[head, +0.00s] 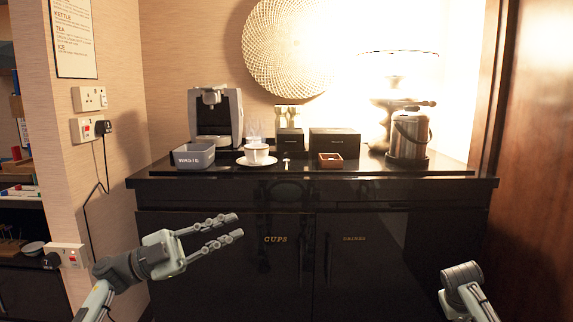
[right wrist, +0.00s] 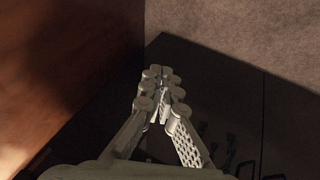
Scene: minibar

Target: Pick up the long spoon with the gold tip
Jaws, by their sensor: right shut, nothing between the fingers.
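A small pale spoon-like utensil (head: 286,163) lies on the black counter, between the white cup and the brown box. It is too small to tell whether it is long or has a gold tip. My left gripper (head: 238,225) is open and empty, in front of the cabinet doors, lower than the counter top and apart from the utensil. My right arm shows at the lower right of the head view, with its fingers out of sight there. In the right wrist view my right gripper (right wrist: 162,76) is shut and empty.
On the counter (head: 400,184) stand a grey bin (head: 194,156), a coffee machine (head: 217,118), a steaming cup (head: 257,153) on a saucer, black boxes (head: 335,142), a small brown box (head: 330,160), a metal kettle (head: 409,136) and a lamp. A wooden panel (head: 530,170) borders the right.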

